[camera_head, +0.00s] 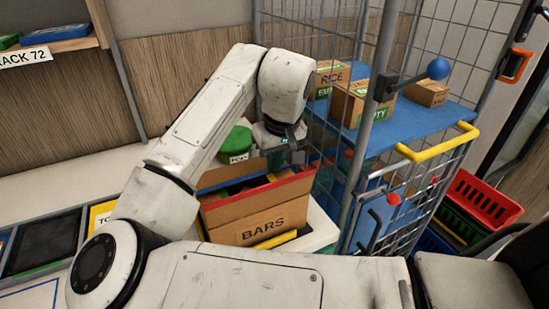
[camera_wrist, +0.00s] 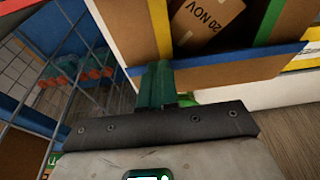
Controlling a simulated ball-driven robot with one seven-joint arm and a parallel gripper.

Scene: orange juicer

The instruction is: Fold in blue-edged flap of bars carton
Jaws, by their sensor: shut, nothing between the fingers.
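The bars carton (camera_head: 262,222) stands open at the centre of the head view, a red edge (camera_head: 265,187) along its near upper side. In the wrist view its blue edge (camera_wrist: 240,57) runs across a brown panel (camera_wrist: 232,72), below the dark opening. A box marked "20 NOV" (camera_wrist: 208,18) lies inside. My gripper (camera_wrist: 157,68) is shut and empty, its teal fingers overlapping the left end of the blue edge in the picture. I cannot tell whether they touch it. In the head view my wrist is above the carton's far right; the blue edge is hidden there.
A wire cage trolley with a blue shelf (camera_head: 431,112) and yellow handle (camera_head: 437,143) stands close on the right.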

